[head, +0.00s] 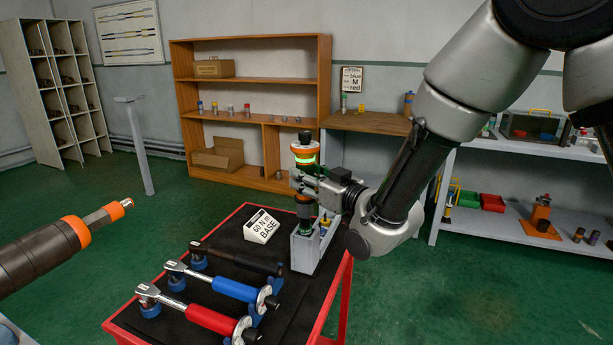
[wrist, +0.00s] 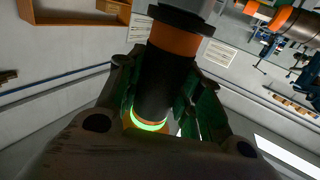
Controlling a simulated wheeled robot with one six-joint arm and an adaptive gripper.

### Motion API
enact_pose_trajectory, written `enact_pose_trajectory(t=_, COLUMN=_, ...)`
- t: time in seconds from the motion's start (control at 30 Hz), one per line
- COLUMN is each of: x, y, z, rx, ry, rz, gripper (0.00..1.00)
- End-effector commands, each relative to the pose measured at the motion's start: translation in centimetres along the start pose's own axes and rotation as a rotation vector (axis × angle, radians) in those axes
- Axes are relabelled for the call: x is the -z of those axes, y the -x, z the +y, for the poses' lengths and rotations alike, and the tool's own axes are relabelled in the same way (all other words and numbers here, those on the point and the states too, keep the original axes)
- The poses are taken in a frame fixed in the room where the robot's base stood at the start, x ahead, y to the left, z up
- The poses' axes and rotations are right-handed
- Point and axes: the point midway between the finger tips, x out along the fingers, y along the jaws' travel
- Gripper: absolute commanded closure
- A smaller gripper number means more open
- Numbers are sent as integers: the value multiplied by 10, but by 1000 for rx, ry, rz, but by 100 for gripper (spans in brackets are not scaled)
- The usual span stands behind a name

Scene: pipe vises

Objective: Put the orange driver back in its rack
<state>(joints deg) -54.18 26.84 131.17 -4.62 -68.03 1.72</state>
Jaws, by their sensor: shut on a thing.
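The orange driver (head: 305,149) has orange bands, a dark body and a lit green ring; it stands upright in my gripper (head: 304,186). In the wrist view the dark driver body (wrist: 165,85) is between my two fingers, with an orange band above and the glowing ring below. My gripper is shut on it. The grey rack (head: 303,254) stands at the right back corner of the red cart, directly under the driver. The driver's lower end is close to the rack's top; I cannot tell whether it is inside.
The cart (head: 345,305) also holds black, blue (head: 225,285) and red (head: 205,317) torque wrenches and a white "60 N m BASE" sign (head: 261,226). Another dark tool with orange bands (head: 45,252) juts in at left. A wooden shelf (head: 250,85) and workbench stand behind.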

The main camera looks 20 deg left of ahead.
Motion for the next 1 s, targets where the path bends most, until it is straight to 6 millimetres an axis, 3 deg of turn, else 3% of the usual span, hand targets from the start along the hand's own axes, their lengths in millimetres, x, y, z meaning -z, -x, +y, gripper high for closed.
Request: enact_pose_trajectory(t=1.0, x=-11, y=0, z=0, rx=0, ry=0, rz=4, gripper=100)
